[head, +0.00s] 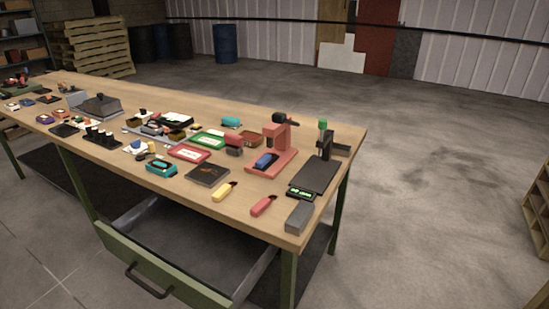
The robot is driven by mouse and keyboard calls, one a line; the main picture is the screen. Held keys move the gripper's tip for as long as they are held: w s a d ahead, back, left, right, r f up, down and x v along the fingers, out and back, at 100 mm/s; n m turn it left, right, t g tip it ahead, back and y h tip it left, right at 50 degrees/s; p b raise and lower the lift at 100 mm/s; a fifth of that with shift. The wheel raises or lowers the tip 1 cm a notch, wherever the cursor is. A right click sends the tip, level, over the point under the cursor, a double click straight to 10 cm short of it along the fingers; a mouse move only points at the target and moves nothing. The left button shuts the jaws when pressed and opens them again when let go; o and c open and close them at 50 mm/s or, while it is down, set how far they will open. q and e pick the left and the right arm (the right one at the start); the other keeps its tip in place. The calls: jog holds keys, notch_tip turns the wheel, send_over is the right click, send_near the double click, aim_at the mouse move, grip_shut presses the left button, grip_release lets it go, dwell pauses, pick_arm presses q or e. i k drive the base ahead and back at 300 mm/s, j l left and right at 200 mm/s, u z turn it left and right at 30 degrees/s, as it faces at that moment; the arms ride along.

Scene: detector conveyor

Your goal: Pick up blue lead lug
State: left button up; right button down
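A dark blue block-like piece (264,161) sits on the base of the red press-like stand (280,145) at the right part of the workbench. A smaller blue piece (27,102) lies at the far left end of the bench. A third bit of blue shows on a small white piece (138,146) near the middle. All are small in the picture, and I cannot tell which one is the blue lead lug. Neither of my grippers shows in the head view.
The long wooden workbench (335,140) is crowded with small trays, tools and parts. A yellow-handled tool (223,192), a red-handled tool (262,206) and a grey block (299,217) lie near its front right. A drawer (150,270) stands open below.

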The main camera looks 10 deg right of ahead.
aim_at(262, 161)
jog(key=i+l+u, duration=0.15)
jog(key=l, duration=0.95)
jog(key=l+u, duration=0.2)
jog(key=l, duration=0.85)
jog(key=i+l, duration=0.15)
jog(key=l, duration=0.2)
jog(key=i+l+u, duration=0.1)
jog(key=l, duration=0.25)
jog(key=i+l, duration=0.15)
jog(key=l, duration=0.25)
